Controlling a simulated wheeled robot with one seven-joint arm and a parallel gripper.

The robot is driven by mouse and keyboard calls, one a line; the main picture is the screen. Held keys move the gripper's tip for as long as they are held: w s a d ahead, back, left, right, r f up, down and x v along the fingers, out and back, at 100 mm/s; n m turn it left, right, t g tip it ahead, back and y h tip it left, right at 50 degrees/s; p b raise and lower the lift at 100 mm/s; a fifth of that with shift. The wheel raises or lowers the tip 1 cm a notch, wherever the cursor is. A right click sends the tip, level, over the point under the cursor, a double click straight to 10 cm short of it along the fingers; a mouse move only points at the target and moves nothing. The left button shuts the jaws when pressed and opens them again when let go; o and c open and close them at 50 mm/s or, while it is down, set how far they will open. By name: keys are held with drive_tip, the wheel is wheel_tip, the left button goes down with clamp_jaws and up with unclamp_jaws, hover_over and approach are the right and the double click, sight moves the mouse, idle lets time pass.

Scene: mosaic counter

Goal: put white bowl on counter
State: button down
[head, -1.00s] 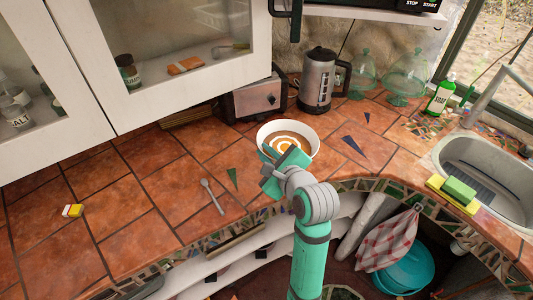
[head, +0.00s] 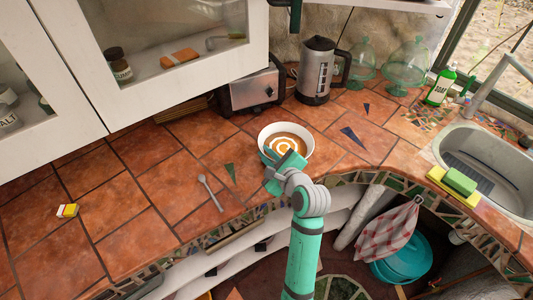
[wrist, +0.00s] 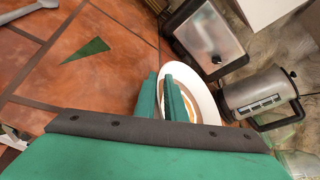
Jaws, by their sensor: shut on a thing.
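The white bowl (head: 307,134) holds orange-brown soup with a pale swirl. It is at or just above the terracotta-tiled counter (head: 150,188), near the counter's front edge; I cannot tell if its base touches the tiles. My gripper (head: 270,154) is shut on the near-left rim of the bowl. In the wrist view, my gripper's two green fingers (wrist: 160,97) pinch the rim, and part of the bowl (wrist: 205,106) shows beyond them. The fingers hide some of the rim.
A toaster (head: 250,92) and kettle (head: 316,70) stand behind the bowl. Glass domes (head: 407,66), a soap bottle (head: 440,86) and a sink (head: 485,170) are to the right. A spoon (head: 210,191) lies left. The left counter is mostly clear.

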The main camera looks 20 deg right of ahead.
drive_tip(key=c, duration=1.8)
unclamp_jaws()
